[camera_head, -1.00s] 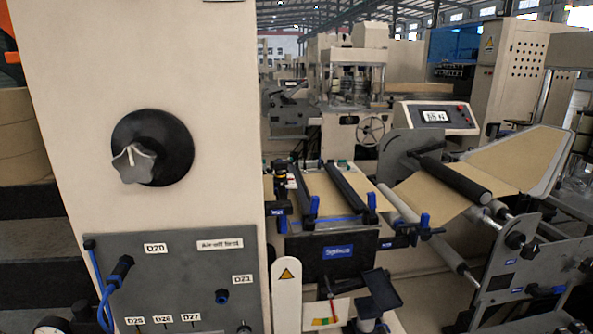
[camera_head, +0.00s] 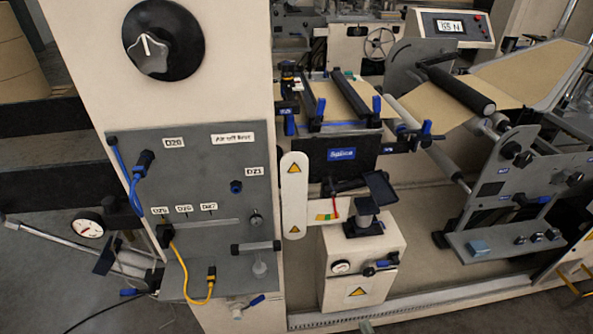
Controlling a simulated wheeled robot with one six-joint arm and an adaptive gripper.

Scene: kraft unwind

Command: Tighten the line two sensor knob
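I cannot tell for certain which part is the line two sensor knob, as no readable label names it. A large grey lobed knob (camera_head: 149,57) on a black round base sits high on the beige column. Black knobs (camera_head: 513,151) sit on the grey side plate at the right, below the paper web. Several small dark knobs (camera_head: 537,238) stand on a grey ledge at the lower right. My gripper is not in view.
A grey panel (camera_head: 200,190) labelled D20 and "Air off first" carries blue and yellow cables. The splice table (camera_head: 341,154) stands mid-picture, above a beige box (camera_head: 365,290) with a gauge. A pressure gauge (camera_head: 88,225) is at lower left. Floor shows between the machines.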

